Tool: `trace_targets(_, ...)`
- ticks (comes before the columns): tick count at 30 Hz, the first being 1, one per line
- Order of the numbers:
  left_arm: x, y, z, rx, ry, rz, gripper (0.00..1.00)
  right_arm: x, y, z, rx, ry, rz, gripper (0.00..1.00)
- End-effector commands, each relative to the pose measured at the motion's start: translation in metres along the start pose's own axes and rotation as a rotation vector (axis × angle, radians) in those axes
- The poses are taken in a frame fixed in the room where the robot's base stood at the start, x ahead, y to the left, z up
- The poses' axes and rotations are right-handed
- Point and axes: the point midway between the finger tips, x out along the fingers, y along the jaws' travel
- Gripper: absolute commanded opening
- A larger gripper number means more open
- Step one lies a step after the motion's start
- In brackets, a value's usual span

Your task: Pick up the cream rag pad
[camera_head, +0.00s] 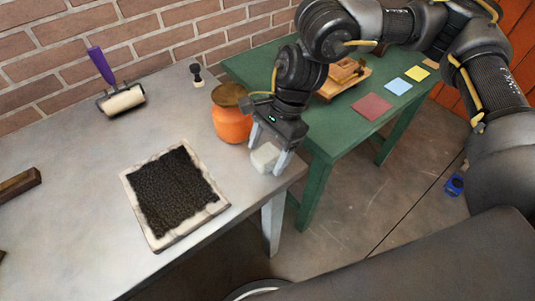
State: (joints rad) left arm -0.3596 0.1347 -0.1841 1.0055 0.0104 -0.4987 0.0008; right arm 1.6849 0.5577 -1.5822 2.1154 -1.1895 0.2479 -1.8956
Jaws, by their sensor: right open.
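The cream rag pad (265,157) is a small pale block on the right end of the grey table, near its edge. My right gripper (268,160) points down over it, with one finger on each side of the pad. The fingers are apart, and whether they touch the pad cannot be told. Part of the pad is hidden by the near finger and the gripper body. My left gripper does not show.
An orange jar (231,122) stands just left of my right gripper. A black-inked slab (176,194), a purple-handled roller (122,98) and a small dark stamp (197,76) are on the grey table (75,235). A green table (325,128) with coloured cards stands behind.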

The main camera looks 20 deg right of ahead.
Motion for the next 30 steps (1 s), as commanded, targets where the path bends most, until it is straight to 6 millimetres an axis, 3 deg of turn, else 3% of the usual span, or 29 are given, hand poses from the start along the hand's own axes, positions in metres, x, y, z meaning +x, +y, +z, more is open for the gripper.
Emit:
trace_targets(10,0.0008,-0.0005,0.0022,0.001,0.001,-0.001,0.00,0.0082,0.0001,0.0000,0.000,0.000,-0.001,0.71)
trace_targets(21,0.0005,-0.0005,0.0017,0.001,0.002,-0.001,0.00,0.0078,-0.0001,0.0000,0.000,0.000,-0.001,0.25)
trace_targets(30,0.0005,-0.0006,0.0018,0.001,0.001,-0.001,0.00,0.0056,-0.0003,0.0010,0.000,0.000,-0.001,0.24)
